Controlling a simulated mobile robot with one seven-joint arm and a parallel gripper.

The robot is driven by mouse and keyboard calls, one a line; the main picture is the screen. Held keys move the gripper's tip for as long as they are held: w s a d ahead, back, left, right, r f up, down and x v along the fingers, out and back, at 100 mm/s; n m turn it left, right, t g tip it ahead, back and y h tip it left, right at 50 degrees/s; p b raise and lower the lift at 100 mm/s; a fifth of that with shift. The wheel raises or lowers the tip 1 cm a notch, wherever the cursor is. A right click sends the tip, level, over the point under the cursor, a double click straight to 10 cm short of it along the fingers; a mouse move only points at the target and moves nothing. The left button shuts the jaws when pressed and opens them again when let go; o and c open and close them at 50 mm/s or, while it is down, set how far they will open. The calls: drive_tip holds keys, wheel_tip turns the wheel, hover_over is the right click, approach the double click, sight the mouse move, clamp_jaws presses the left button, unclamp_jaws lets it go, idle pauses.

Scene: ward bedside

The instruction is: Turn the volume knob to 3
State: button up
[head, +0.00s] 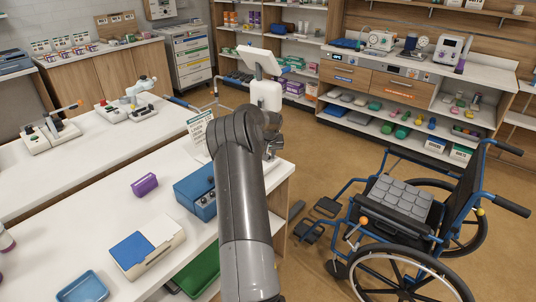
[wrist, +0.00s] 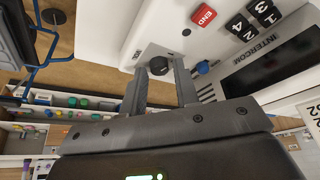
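In the wrist view a white intercom panel (wrist: 215,45) fills the top right, its lettering tilted. A small black round knob (wrist: 158,66) sits at its lower left edge. My gripper (wrist: 160,68) is open, one finger on each side of the knob, with visible gaps. I cannot tell whether the fingertips reach around it or stop short. A blue knob (wrist: 203,67) is just right of the right finger. No pointer or volume scale is readable on the black knob. In the head view my arm hides most of my gripper and the knob.
The panel has a red END button (wrist: 202,14), black number tiles (wrist: 240,27) and a dark screen (wrist: 275,65). In the head view a blue box (head: 195,190) and purple box (head: 144,185) lie on the counter. A wheelchair (head: 420,220) stands at the right.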

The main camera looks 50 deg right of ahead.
clamp_jaws()
drive_tip(key=m, duration=0.2)
drive_tip(key=m+g+h, duration=0.1)
drive_tip(key=m, duration=0.1)
drive_tip(key=shift+w+a, duration=0.15)
drive_tip(key=shift+w, duration=0.05)
drive_tip(key=m+g, duration=0.2)
drive_tip(key=m, duration=0.3)
drive_tip(key=shift+w, duration=0.15)
drive_tip(key=m+g, duration=0.2)
drive_tip(key=m, duration=0.3)
drive_tip(key=shift+w, duration=0.2)
drive_tip(key=m+g, duration=0.1)
drive_tip(key=m, duration=0.1)
drive_tip(key=m+y, duration=0.1)
drive_tip(key=m, duration=0.2)
drive_tip(key=shift+w+d+m+g+y, duration=0.2)
drive_tip(key=shift+m+g+y, duration=0.1)
drive_tip(key=shift+g, duration=0.1)
